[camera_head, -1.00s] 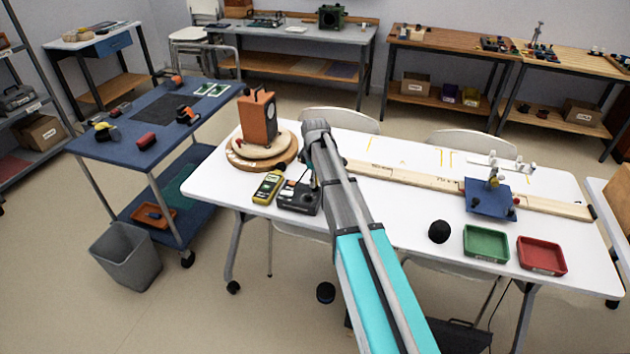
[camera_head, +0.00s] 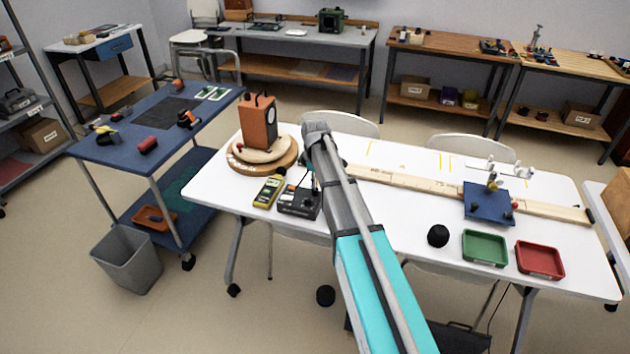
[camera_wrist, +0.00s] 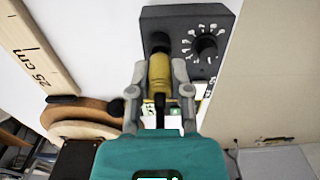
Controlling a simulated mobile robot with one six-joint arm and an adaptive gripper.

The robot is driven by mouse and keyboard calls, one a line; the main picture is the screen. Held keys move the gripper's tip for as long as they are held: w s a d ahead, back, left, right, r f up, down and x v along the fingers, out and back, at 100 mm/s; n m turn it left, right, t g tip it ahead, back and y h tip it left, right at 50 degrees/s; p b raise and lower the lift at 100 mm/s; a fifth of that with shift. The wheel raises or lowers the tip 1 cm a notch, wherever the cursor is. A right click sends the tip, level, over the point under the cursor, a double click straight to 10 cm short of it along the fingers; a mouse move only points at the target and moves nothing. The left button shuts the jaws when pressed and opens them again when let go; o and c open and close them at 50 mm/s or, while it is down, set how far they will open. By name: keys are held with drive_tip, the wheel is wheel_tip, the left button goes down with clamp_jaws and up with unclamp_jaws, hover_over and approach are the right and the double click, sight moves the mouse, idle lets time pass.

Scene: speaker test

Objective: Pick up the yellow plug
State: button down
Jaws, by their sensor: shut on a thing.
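In the wrist view my gripper (camera_wrist: 160,78) is shut on the yellow plug (camera_wrist: 159,72), with one grey finger on each side. The plug's far end meets a dark round part on the black dial box (camera_wrist: 181,18); I cannot tell whether it is seated in a socket or only over it. A dark cable end hangs from the near side of the plug. In the head view the black dial box (camera_head: 296,203) stands near the table's front edge. My arm hides most of the gripper and the plug there.
A yellow meter (camera_head: 267,191) lies left of the box. Behind it an orange device (camera_head: 257,124) stands on a round wooden turntable (camera_head: 245,165). A long wooden rail (camera_head: 405,180) runs rightward.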

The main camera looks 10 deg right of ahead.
drive_tip(key=shift+r+p, duration=0.4)
drive_tip(key=shift+r, duration=0.25)
drive_tip(key=s+r+p, duration=1)
drive_tip(key=s, duration=0.4)
drive_tip(key=shift+r, duration=0.15)
drive_tip(key=shift+s, duration=0.1)
